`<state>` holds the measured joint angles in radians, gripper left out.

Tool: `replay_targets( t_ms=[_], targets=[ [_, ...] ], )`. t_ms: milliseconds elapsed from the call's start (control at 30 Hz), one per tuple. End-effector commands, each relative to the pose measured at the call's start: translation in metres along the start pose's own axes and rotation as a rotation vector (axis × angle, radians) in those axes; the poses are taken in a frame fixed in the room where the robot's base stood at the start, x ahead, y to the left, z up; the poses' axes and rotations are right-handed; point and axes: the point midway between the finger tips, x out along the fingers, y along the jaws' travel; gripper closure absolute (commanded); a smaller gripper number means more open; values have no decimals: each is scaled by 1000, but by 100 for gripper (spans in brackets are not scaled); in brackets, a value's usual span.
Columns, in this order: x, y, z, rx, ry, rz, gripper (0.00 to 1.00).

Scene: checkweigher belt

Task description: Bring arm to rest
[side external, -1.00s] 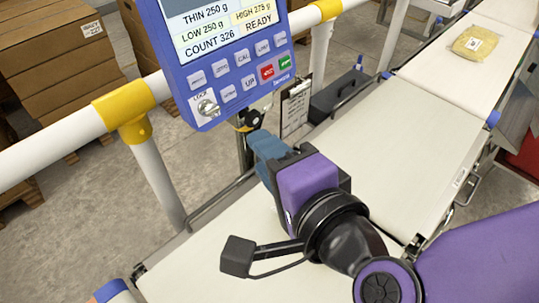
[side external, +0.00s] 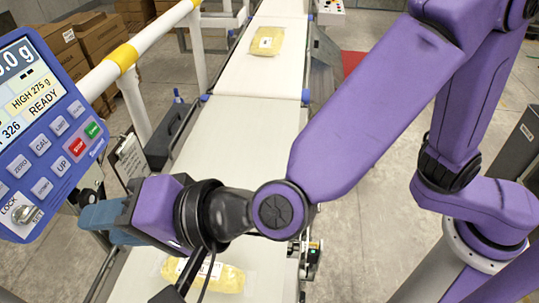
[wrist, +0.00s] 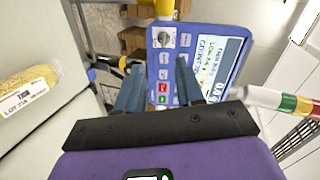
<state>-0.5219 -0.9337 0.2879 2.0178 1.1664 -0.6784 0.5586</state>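My arm is purple with black joints. My gripper (side external: 92,217) has blue-grey fingers and reaches left beyond the belt's left edge, just right of and below the blue control panel (side external: 48,140). In the wrist view, the two fingers (wrist: 160,80) stand apart with nothing between them, and the panel (wrist: 200,62) lies beyond them. The panel's screen reads READY, with red and green buttons and a LOCK/SET key switch (side external: 24,212) below. I cannot tell whether a finger touches the panel.
A yellow bag (side external: 202,275) lies on the near belt, partly hidden under my wrist; another bag (side external: 267,41) lies on the far belt (side external: 245,75). A white and yellow rail (side external: 160,32) runs behind the panel. A clipboard (side external: 130,158) and a dark box (side external: 168,135) sit left of the belt.

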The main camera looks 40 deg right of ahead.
Motion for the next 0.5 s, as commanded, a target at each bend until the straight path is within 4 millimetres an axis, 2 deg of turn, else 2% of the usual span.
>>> replay_targets(
  t_ms=[33, 267, 500],
  targets=[
    [-7, 3, -8, -53, -56, 8, 63],
    [-53, 36, -29, -353, -333, 67, 63],
    [-126, 96, -60, -691, -593, 166, 63]
  ],
)
